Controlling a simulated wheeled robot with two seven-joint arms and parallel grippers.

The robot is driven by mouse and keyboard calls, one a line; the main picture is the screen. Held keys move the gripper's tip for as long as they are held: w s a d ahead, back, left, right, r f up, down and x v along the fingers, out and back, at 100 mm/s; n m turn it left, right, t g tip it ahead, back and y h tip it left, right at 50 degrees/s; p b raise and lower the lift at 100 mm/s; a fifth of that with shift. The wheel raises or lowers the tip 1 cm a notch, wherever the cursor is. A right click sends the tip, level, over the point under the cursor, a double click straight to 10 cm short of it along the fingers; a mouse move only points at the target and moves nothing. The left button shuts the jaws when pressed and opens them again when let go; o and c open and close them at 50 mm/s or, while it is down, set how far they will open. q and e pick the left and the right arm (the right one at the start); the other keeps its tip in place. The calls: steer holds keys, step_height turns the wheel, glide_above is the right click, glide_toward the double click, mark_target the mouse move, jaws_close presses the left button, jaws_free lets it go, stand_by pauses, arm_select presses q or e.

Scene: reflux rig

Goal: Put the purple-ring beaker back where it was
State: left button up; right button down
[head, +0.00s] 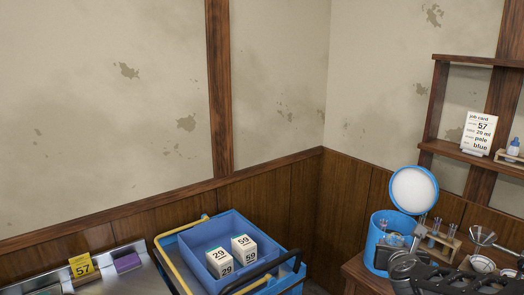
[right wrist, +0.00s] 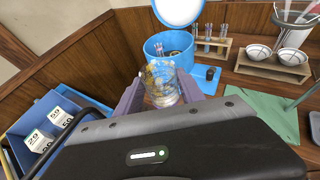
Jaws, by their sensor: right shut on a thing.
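My right gripper (right wrist: 161,92) is shut on a clear glass beaker (right wrist: 160,78), one finger on each side of it in the right wrist view. The beaker looks upright, with yellow and blue tints showing through the glass. I cannot make out a purple ring on it. It is held in front of the blue round container (right wrist: 156,45), over or near the wooden bench; the gap below it is hidden. In the head view my right arm covers part of the bench at the lower right. My left gripper is not in view.
The blue container's white lid (head: 414,190) stands open. A test-tube rack (right wrist: 211,44), a small dark pot (right wrist: 210,73), a rack with white bowls (right wrist: 274,62) and a green mat (right wrist: 250,108) are nearby. A blue cart tray (head: 205,238) holds numbered boxes. A job card (head: 478,132) stands on the shelf.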

steer(key=a+f+n+y, duration=0.2)
steer(key=a+f, duration=0.4)
steer(key=a, duration=0.2)
steer(key=a+f+n+t+y, duration=0.1)
steer(key=a+f+n+y, duration=0.1)
steer(key=a+f, duration=0.4)
steer(key=a+y, duration=0.1)
steer(key=a, duration=0.1)
steer(key=shift+s+a, duration=0.25)
steer(key=shift+a, duration=0.1)
steer(key=v, duration=0.4)
steer(key=shift+s+r, duration=0.1)
steer(key=shift+s, duration=0.05)
